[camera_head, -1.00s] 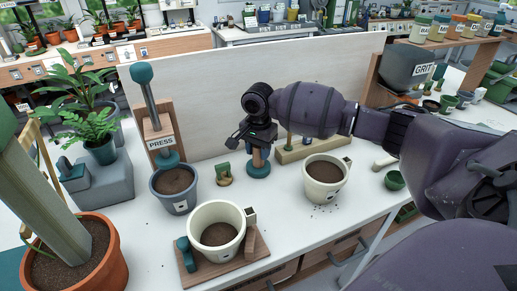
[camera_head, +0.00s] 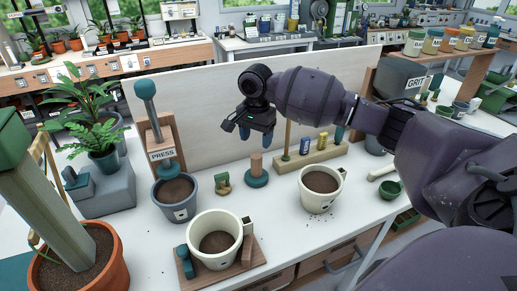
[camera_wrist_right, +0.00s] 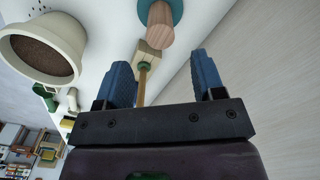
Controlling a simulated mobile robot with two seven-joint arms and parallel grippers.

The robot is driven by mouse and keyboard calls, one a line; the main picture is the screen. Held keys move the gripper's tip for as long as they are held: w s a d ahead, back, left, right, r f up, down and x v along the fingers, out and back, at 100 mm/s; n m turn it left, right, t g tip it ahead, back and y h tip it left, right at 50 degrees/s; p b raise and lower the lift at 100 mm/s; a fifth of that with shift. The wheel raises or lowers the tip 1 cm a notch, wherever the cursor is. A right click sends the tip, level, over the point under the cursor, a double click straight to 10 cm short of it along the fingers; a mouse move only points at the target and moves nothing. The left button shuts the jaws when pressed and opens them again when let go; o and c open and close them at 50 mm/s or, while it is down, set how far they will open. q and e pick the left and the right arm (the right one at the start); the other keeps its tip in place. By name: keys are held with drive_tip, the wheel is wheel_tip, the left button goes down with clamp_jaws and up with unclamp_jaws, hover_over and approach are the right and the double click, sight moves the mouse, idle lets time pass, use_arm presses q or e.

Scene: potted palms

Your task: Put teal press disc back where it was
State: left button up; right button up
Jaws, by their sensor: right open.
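The teal press disc (camera_head: 256,180) stands upright on the white bench with its wooden handle (camera_head: 256,162) pointing up. It is right of a small green-and-wood piece and left of the cream pot with soil. My right gripper (camera_head: 256,138) is open and empty, a little above the handle and apart from it. In the right wrist view its two blue fingers (camera_wrist_right: 160,62) are spread, with the wooden handle (camera_wrist_right: 159,27) and the edge of the teal disc (camera_wrist_right: 177,8) beyond them. My left gripper is not in view.
A press stand (camera_head: 162,154) rises over a blue-grey pot (camera_head: 172,213) at left. A cream pot (camera_head: 216,262) sits in a wooden holder in front; another cream pot (camera_head: 320,202) stands right. A wooden rack (camera_head: 308,159) and a pale panel (camera_head: 210,105) stand behind.

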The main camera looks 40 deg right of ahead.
drive_tip(key=shift+r+p, duration=0.3)
drive_tip(key=shift+r, duration=1.5)
